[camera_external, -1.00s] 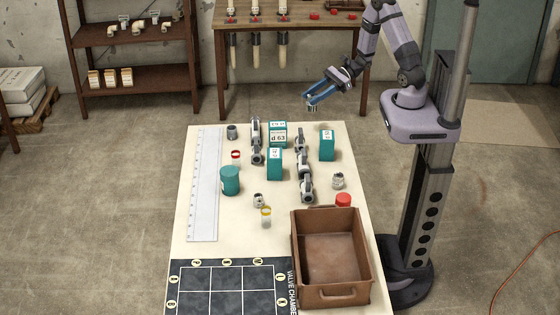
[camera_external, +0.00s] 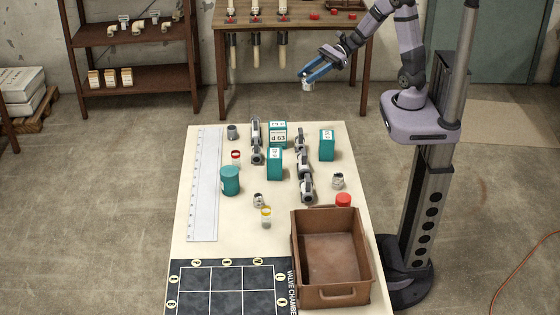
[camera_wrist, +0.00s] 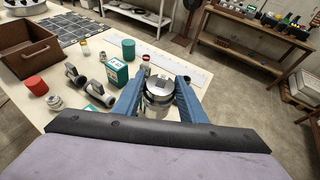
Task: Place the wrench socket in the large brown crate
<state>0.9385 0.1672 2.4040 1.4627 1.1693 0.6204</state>
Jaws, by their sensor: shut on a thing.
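My gripper (camera_external: 309,77) is raised in the air beyond the far end of the table, with its blue fingers shut on a small silvery metal piece, which looks like the wrench socket (camera_external: 308,86). In the wrist view the socket (camera_wrist: 159,90) sits between the two blue fingers (camera_wrist: 158,98), its round top facing the camera. The large brown crate (camera_external: 331,295) stands at the table's near right corner, open and empty inside. It also shows at the upper left of the wrist view (camera_wrist: 40,50). My gripper is well away from the crate.
Between gripper and crate, the table holds teal boxes (camera_external: 326,145), grey valve pieces (camera_external: 305,170), a red cap (camera_external: 343,200), a metal fitting (camera_external: 338,181) and a teal canister (camera_external: 230,181). A white ruler (camera_external: 204,185) lies along the left edge. A dark grid mat (camera_external: 228,290) lies left of the crate.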

